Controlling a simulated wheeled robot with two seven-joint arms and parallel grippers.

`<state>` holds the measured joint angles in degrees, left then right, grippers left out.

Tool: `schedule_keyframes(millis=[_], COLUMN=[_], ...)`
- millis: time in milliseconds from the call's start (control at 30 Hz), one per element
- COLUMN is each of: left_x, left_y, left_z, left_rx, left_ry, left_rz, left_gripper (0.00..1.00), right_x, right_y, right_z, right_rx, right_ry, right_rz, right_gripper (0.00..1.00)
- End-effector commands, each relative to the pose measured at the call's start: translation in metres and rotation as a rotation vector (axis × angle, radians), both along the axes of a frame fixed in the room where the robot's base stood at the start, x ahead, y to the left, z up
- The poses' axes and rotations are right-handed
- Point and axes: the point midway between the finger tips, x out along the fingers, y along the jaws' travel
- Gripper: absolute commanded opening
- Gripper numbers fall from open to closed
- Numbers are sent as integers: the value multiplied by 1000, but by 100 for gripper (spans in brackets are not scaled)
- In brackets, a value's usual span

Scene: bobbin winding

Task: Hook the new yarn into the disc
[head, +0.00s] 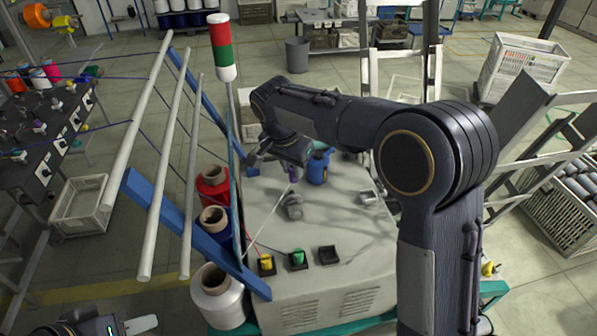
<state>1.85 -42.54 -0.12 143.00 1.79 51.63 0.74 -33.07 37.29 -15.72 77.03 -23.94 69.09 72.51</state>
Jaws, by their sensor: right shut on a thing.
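My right gripper (292,168) is above the grey machine top, its jaws pointing down and shut. A thin white yarn (266,222) runs up from the machine's left edge toward these jaws. A small purple piece (293,176) shows at the jaws; I cannot tell what it is. Just below stands a small grey rounded part (293,206), possibly the disc; the yarn's exact place against it is unclear. My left gripper (95,325) is at the bottom left edge, cut off by the frame, and its jaws cannot be judged.
White (220,305), blue (216,228) and red (212,186) yarn cones stand left of the machine (335,250). Yellow (266,263) and green (298,258) buttons are at its front. A signal tower (222,48) and slanted rods (150,155) rise at the left.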

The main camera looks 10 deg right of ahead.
Motion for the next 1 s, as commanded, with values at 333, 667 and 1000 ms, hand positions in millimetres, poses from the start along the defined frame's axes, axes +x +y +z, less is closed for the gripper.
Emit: schedule_keyframes(millis=[333, 667, 1000], left_x=[0, 0, 0], left_y=[0, 0, 0], left_z=[-26, -45, -49], left_rx=[0, 0, 0], left_ry=[0, 1, 0], left_rz=[0, 0, 0], left_gripper=[38, 38, 38], right_x=[1, 1, 1], right_y=[0, 0, 0], right_z=[-41, -68, -73], right_rx=[-1, 0, -1], right_ry=[1, -1, -1], right_rz=[-10, -7, -7], right_gripper=[2, 2, 2])
